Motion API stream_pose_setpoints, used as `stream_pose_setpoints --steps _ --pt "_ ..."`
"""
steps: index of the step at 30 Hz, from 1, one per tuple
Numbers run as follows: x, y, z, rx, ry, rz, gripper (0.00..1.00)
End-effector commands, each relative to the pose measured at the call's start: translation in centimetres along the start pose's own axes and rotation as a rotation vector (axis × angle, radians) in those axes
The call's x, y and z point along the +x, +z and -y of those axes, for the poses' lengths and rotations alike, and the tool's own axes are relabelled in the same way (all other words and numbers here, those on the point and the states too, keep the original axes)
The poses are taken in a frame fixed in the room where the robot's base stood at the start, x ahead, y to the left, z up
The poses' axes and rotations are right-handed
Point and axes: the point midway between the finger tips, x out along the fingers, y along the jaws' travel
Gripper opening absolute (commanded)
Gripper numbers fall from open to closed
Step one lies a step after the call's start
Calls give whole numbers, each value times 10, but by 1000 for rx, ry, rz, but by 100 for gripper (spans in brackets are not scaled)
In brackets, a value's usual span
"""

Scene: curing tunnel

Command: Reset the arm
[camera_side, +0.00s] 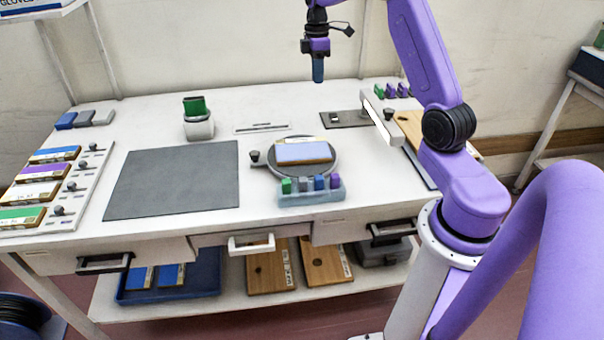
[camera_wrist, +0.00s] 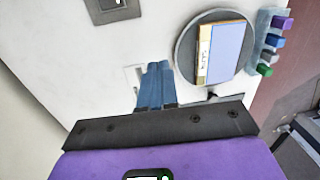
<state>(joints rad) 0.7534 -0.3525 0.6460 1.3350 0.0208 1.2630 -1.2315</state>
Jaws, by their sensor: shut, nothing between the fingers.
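My gripper (camera_side: 318,70) hangs above the back part of the white table (camera_side: 262,205), pointing down, with its blue fingers together and nothing between them. The shut fingers also show in the wrist view (camera_wrist: 155,84). The gripper is apart from everything on the table. Below it and nearer the front, a blue-topped block (camera_side: 304,153) lies on a round grey plate (camera_side: 276,172). The block and plate also show to the right of the fingers in the wrist view (camera_wrist: 228,52).
A rack with several coloured pieces (camera_side: 312,192) stands before the plate. A dark mat (camera_side: 172,180) lies bare at left. A green-topped holder (camera_side: 198,118) stands behind it. A white upright bar (camera_side: 380,118) stands at right. Coloured blocks (camera_side: 45,172) line the left edge.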

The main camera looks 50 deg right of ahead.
Motion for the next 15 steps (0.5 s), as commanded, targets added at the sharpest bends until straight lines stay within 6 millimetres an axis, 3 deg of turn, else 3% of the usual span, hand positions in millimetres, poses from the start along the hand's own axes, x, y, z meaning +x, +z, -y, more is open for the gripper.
stream_pose_setpoints --steps 1,6,10,15 --pt "-5 -22 20 -22 8 5 0" --pt "-13 -76 87 -55 29 16 0" --pt "-16 -102 144 -82 46 20 0" --pt "-16 -120 220 -119 67 19 0"
